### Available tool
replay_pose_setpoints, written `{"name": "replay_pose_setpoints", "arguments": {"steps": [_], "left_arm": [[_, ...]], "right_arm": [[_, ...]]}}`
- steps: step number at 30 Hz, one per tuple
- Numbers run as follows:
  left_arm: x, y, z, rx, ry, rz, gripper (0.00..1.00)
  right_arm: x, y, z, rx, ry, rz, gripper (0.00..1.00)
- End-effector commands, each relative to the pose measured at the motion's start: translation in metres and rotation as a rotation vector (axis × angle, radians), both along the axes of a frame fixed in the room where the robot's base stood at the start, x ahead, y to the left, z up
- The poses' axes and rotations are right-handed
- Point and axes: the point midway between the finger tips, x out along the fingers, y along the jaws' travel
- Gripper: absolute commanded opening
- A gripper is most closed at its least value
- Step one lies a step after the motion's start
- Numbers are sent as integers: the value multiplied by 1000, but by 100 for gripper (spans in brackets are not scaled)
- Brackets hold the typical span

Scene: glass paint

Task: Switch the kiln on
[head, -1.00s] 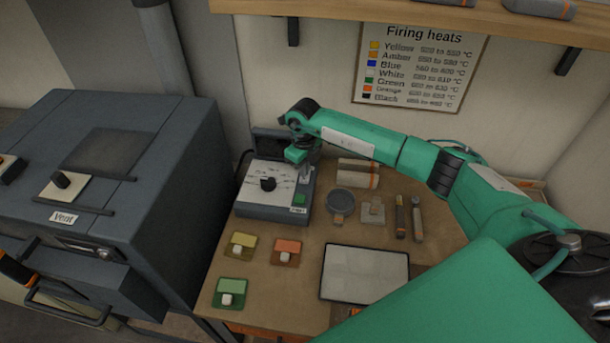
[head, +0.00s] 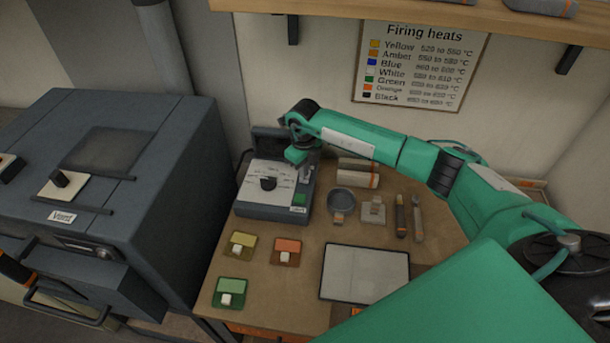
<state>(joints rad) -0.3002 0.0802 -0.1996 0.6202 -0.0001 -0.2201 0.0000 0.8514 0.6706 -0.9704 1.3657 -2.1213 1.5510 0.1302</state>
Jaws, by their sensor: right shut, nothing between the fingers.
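The kiln (head: 160,150) is the large dark grey box at the left, with a "Vent" label and a front handle. Its control box (head: 268,210) stands on the bench, with a black dial (head: 268,183) on a pale scale and a green button (head: 300,199) at its right front. My right gripper (head: 304,176) is shut and empty, pointing down over the right side of the control box, just behind the green button. I cannot tell whether its tips touch the box. My left gripper is not in view.
Yellow (head: 243,240), orange (head: 287,246) and green (head: 231,286) swatches lie in front of the control box. A pale panel (head: 365,274), a round dish (head: 341,201) and tools (head: 409,217) lie to the right. A firing heats chart (head: 420,66) hangs behind, below a shelf (head: 430,16).

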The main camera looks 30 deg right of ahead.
Motion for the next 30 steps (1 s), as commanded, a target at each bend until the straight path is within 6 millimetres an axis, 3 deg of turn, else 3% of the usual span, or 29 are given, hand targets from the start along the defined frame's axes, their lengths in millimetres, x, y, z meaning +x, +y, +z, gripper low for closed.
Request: {"name": "replay_pose_setpoints", "arguments": {"steps": [30], "left_arm": [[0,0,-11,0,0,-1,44]], "right_arm": [[0,0,-14,0,0,0,0]]}}
